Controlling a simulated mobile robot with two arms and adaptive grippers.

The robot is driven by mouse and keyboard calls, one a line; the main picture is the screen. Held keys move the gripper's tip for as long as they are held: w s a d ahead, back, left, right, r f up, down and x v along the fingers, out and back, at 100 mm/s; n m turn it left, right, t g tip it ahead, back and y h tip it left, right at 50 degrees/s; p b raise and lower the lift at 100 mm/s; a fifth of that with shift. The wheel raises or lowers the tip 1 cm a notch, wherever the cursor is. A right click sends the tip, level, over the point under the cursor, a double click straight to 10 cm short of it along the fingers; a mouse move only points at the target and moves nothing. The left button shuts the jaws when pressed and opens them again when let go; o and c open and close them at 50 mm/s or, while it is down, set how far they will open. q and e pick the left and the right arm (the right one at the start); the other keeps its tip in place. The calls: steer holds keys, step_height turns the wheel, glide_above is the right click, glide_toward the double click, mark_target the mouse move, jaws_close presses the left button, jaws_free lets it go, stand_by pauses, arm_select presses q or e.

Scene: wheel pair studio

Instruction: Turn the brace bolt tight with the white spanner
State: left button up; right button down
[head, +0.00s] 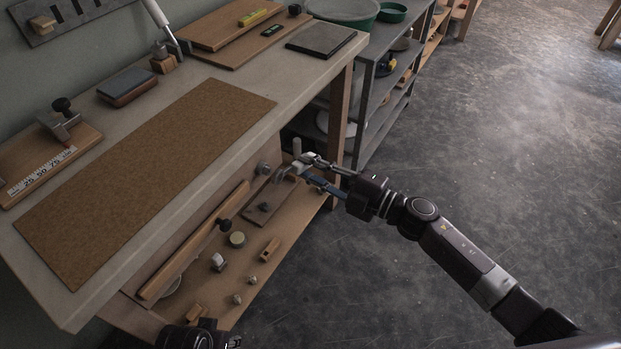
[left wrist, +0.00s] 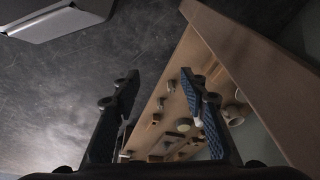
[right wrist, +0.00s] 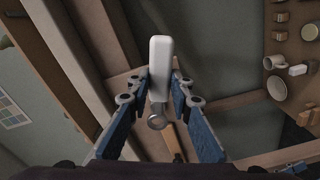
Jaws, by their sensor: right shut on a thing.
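My right gripper (head: 303,169) is shut on the white spanner, beside the bench leg and under the top's front edge. The spanner's pale end (head: 297,147) sticks up above the fingers in the head view. In the right wrist view the white spanner (right wrist: 160,65) stands between the blue-padded fingers, with a grey round end or ring (right wrist: 157,121) below. A small grey round piece (head: 264,168) left of the gripper may be the brace bolt; I cannot tell whether the spanner touches it. My left gripper (left wrist: 162,100) is open and empty, facing the lower shelf.
The workbench (head: 45,297) carries a brown mat (head: 150,175), a stamp and boards. Its lower shelf (head: 222,308) holds a long wooden bar (head: 190,243) and several small parts. A grey rack (head: 375,105) stands behind the bench's right end. The floor at right is clear.

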arm_select(q)
steer(key=f, duration=0.2)
steer(key=s+f+p, duration=0.1)
steer(key=f, duration=0.2)
steer(key=shift+p, duration=0.3)
arm_select(e)
step_height(320, 180, up, 7)
steer(key=a+n, duration=0.1)
steer(key=n, duration=0.9)
steer(key=shift+n, duration=0.3)
steer(key=shift+r, duration=0.15)
arm_select(q)
steer(key=shift+s+a+f, duration=0.1)
steer(key=shift+s+f, duration=0.15)
steer(key=shift+f, duration=0.15)
steer(key=shift+f, duration=0.15)
steer(key=shift+s+f, duration=0.1)
steer(key=shift+s, duration=0.05)
arm_select(e)
steer(key=shift+w+a, duration=0.2)
steer(key=shift+a, duration=0.05)
